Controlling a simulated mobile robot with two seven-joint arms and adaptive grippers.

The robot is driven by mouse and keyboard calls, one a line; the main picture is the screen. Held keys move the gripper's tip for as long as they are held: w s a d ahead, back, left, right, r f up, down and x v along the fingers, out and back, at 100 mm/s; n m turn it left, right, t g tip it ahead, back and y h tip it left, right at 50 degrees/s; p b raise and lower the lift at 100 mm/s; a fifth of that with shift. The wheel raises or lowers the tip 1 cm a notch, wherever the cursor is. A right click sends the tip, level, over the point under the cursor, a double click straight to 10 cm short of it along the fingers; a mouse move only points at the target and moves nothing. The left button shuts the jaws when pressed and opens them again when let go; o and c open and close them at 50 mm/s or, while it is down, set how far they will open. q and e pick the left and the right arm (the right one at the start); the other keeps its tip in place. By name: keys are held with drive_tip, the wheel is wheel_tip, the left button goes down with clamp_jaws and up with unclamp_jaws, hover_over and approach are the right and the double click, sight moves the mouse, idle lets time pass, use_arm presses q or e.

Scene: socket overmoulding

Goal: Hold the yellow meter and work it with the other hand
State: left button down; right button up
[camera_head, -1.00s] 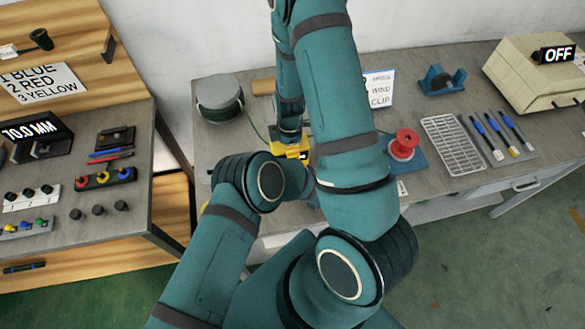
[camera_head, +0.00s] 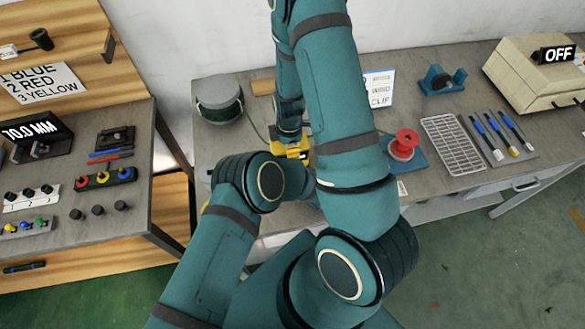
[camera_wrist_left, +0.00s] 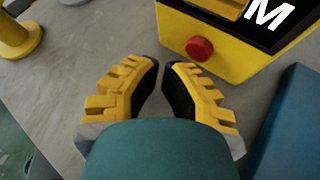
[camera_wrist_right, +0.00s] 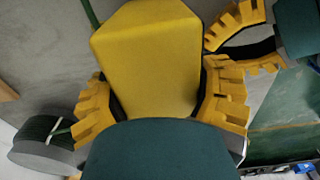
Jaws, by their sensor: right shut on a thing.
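The yellow meter (camera_wrist_right: 150,62) fills the middle of the right wrist view, between the two fingers of my right gripper (camera_wrist_right: 157,85), which is shut on it. In the left wrist view the meter (camera_wrist_left: 232,68) shows a dark face with a white "M" and a red button (camera_wrist_left: 200,48). The left fingers also show at the upper right of the right wrist view (camera_wrist_right: 208,52). In the head view my arms hide most of the meter.
A green cable reel (camera_head: 219,98) stands at the bench's back left. A side table (camera_head: 140,190) with small parts stands left, across a gap.

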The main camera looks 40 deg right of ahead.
use_arm(q)
drive_tip(key=shift+w, duration=0.15)
drive_tip(key=shift+w+d, duration=0.2)
drive_tip(key=shift+w, duration=0.05)
drive_tip(key=shift+w+d, duration=0.2)
drive_tip(key=shift+w, duration=0.2)
idle(0.9)
drive_tip(key=shift+s, duration=0.1)
drive_tip(key=shift+s+a, duration=0.4)
drive_tip(key=shift+s, duration=0.3)
drive_tip(key=shift+s+a+f, duration=0.1)
drive_tip(key=shift+s+a, duration=0.3)
drive_tip(key=shift+s, duration=0.35)
drive_tip(key=shift+s+a+r, duration=0.1)
drive_tip(key=shift+s+a, duration=0.35)
drive_tip(key=shift+s, duration=0.25)
drive_tip(key=shift+s+a+f, duration=0.1)
drive_tip(key=shift+s+a, duration=0.3)
drive_tip(key=shift+s, duration=0.35)
